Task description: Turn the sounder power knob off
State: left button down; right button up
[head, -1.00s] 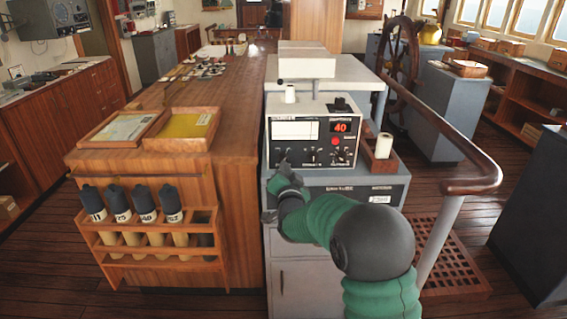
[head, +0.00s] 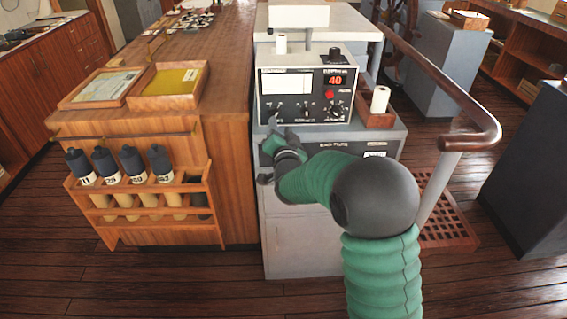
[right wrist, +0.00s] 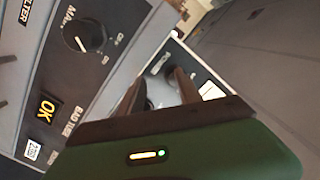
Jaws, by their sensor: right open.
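The sounder (head: 348,100) is a light box with a black front, a white screen and a red 40 readout. Several dark knobs run along its lower front; the leftmost knob (head: 273,112) is nearest my right gripper (head: 274,126). My right gripper is open, its tips just below and in front of that knob; contact cannot be told. In the right wrist view its two brown fingers (right wrist: 159,88) spread before a panel marked POWER, with a dark round part between them. A separate black knob (right wrist: 84,32) marked MAIN, with off and on marks, is at upper left. My left gripper is out of view.
The sounder stands on a grey cabinet (head: 290,230). A wooden box with a white roll (head: 380,100) is at its right, beside a curved handrail (head: 440,80). A wooden chart table (head: 215,95) with a rack of dark-capped tubes (head: 150,208) is at left.

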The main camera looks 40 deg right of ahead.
jog(key=shift+s+f, duration=0.35)
jog(key=shift+f, duration=0.1)
pick_arm(q)
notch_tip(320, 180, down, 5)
jog(key=b, duration=0.4)
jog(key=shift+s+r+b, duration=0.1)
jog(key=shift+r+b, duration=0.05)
jog(key=shift+b, duration=0.15)
pick_arm(e)
jog(key=a+v, duration=0.1)
jog(key=v, duration=1.5)
jog(key=shift+a, duration=0.25)
